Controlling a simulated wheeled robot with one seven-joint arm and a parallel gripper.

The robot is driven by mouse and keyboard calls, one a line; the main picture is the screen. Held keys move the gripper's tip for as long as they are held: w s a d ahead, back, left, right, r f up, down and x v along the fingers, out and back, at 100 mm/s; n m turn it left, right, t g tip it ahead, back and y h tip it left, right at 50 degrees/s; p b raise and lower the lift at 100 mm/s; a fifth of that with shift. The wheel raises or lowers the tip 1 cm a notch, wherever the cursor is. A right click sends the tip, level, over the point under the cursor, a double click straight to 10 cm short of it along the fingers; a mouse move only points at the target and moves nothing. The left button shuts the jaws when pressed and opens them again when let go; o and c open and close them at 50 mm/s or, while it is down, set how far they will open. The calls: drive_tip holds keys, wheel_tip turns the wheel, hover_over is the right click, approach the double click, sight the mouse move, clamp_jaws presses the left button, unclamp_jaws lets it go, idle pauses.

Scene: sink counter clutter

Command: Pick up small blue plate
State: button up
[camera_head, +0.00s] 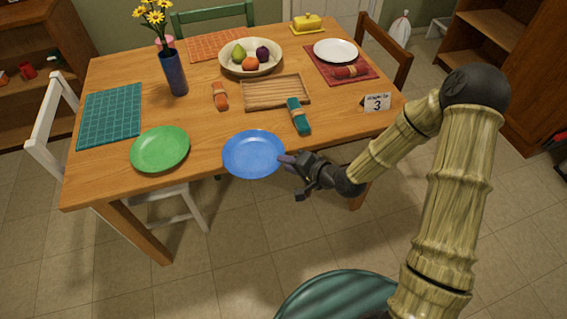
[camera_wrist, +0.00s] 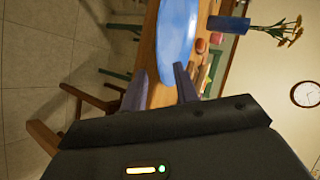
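The small blue plate (camera_head: 253,153) lies near the front edge of the table, right of the green plate (camera_head: 160,149). My gripper (camera_head: 288,160) is at the blue plate's right rim, just off the table's front side. In the wrist view the blue plate (camera_wrist: 177,35) fills the space ahead of the fingers. The two fingers of my gripper (camera_wrist: 160,78) stand apart, with the plate's near rim at or between their tips. I cannot tell whether either finger touches the rim.
The wooden table (camera_head: 110,180) also holds a wooden tray (camera_head: 275,92), a teal napkin roll (camera_head: 298,115), an orange napkin roll (camera_head: 220,95), a fruit bowl (camera_head: 251,70), a vase (camera_head: 174,75) and a number card (camera_head: 377,102). A teal round seat (camera_head: 340,295) stands in front.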

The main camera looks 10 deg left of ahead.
drive_tip(key=shift+x, duration=1.2)
clamp_jaws()
drive_tip(key=shift+w+d+p, duration=0.25)
drive_tip(key=shift+w+d, duration=0.05)
drive_tip(key=shift+w, duration=0.45)
drive_tip(key=shift+w+d+p, duration=0.25)
drive_tip(key=shift+w+d, duration=0.05)
drive_tip(key=shift+w, duration=0.4)
